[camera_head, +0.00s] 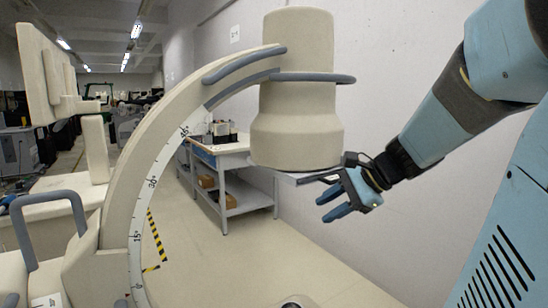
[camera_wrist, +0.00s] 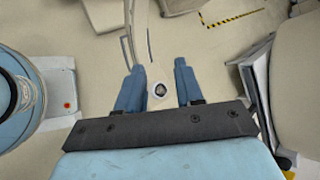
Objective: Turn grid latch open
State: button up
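The beige C-arm machine's cylindrical head (camera_head: 296,105) hangs from the upper end of its curved arm. A round white-rimmed part with a dark centre (camera_wrist: 159,91) shows farther down, beyond the gap. No latch is clearly recognisable.
The curved beige arm (camera_head: 158,150) with degree marks and a grey handrail (camera_head: 235,65) stand left of the head. A workbench (camera_head: 225,148) is behind. A large beige body (camera_wrist: 298,80) fills the wrist view's right side. Floor between is clear.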

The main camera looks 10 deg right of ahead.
jog(key=w+d+r+m+t+h, duration=0.1)
jog(key=w+d+m+t, duration=0.25)
jog(key=d+m, duration=0.35)
jog(key=w+d+r+m+t, duration=0.2)
jog(key=w+d+m+t, duration=0.15)
jog(key=d, duration=0.55)
jog(key=w+d+r+m+t+h, duration=0.1)
jog(key=w+d+m+t, duration=0.25)
jog(key=d+m, duration=0.35)
jog(key=shift+n+t, duration=0.35)
jog(key=shift+t, duration=0.1)
jog(key=x, duration=1.2)
jog(key=shift+w+d, duration=0.35)
jog(key=shift+c, duration=0.4)
